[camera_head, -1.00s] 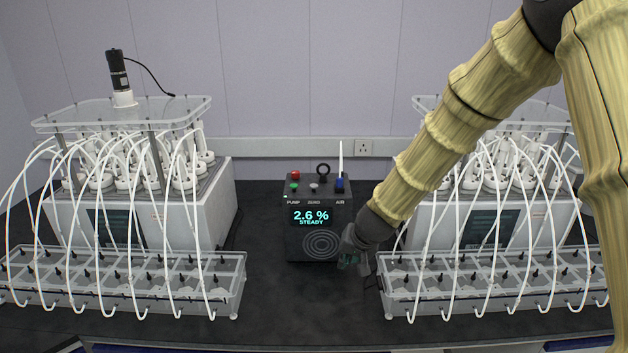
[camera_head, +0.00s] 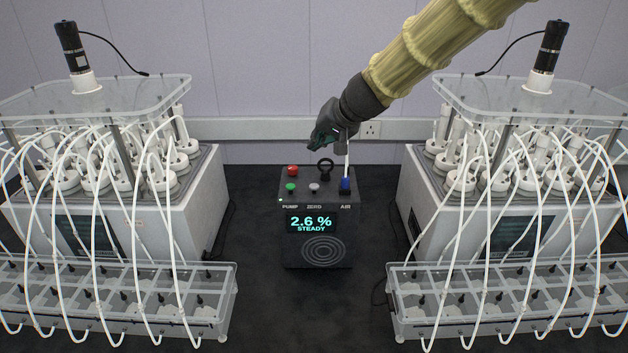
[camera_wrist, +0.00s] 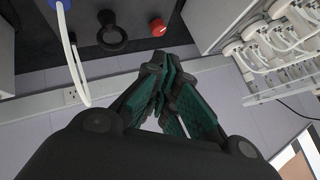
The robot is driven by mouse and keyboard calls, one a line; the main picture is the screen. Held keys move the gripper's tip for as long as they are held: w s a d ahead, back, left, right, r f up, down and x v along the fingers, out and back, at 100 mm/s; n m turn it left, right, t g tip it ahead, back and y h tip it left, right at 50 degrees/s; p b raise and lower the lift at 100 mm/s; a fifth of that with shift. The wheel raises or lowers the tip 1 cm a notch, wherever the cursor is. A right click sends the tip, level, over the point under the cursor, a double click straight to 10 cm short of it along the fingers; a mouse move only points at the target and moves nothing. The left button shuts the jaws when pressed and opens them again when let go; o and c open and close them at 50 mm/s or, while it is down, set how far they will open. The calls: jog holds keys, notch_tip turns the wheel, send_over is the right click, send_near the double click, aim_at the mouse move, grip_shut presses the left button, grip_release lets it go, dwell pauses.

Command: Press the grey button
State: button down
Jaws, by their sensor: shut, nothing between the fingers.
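The grey button (camera_head: 314,188) is on the sloped top of a black control box (camera_head: 319,253), above the word ZERO. A green button (camera_head: 291,188) is to its left and a red button (camera_head: 292,171) is behind and left. My gripper (camera_head: 318,143) is shut and empty, in the air above the back of the box, apart from the buttons. In the wrist view, its closed fingers (camera_wrist: 160,70) point toward the box top, where the red button (camera_wrist: 158,28) shows; I cannot make out the grey button there.
A black ring handle (camera_head: 325,168) stands behind the grey button. A blue AIR fitting (camera_head: 345,185) with an upright white tube is to its right. Reactor units with looping white tubes flank the box. The dark bench before the box is clear.

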aim_at(314, 187)
notch_tip(314, 187, down, 9)
jog(key=b, duration=0.7)
jog(key=shift+s+r+b, duration=0.1)
jog(key=shift+b, duration=0.25)
jog(key=shift+r, duration=0.1)
jog(key=shift+s, duration=0.1)
jog(key=shift+f, duration=0.2)
dwell(1.0)
jog(key=shift+f, duration=0.25)
